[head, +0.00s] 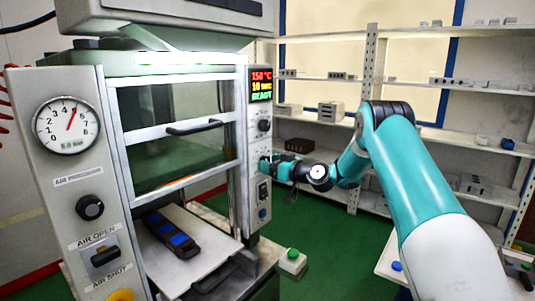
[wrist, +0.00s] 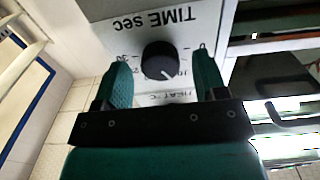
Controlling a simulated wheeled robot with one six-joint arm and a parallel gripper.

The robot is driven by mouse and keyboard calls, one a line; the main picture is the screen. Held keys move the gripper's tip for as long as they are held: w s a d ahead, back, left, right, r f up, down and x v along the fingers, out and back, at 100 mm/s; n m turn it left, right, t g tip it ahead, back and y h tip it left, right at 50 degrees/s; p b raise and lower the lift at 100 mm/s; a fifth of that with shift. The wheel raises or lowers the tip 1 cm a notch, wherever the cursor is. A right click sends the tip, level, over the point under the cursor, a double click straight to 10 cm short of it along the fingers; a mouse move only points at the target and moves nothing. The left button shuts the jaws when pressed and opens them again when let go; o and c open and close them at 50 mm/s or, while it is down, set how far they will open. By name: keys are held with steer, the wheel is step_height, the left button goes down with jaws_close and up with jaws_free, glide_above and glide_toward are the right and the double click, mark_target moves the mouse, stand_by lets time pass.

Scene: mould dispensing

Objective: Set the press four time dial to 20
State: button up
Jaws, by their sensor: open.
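The time dial (wrist: 159,60) is a black round knob with a white pointer line, under a "TIME sec" label that appears upside down in the wrist view. Its pointer is at the lower right, by what looks like the 10 mark. My gripper (wrist: 160,68) is open, with one teal finger on each side of the knob; I cannot tell whether they touch it. In the head view my gripper (head: 273,167) is at the right panel of the press and hides the time dial. The press display (head: 262,85) reads 150 °C, 10 sec, READY.
Another black knob (head: 264,125) sits above my gripper, and a switch (head: 263,191) sits below. At left are a pressure gauge (head: 67,125) and an air pressure knob (head: 90,207). A dark mould (head: 172,235) lies on the press's plate (head: 207,263). Shelves (head: 430,133) stand behind.

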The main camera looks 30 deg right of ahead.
steer(key=shift+w+a, duration=0.25)
steer(key=shift+w, duration=0.45)
steer(key=c, duration=0.9)
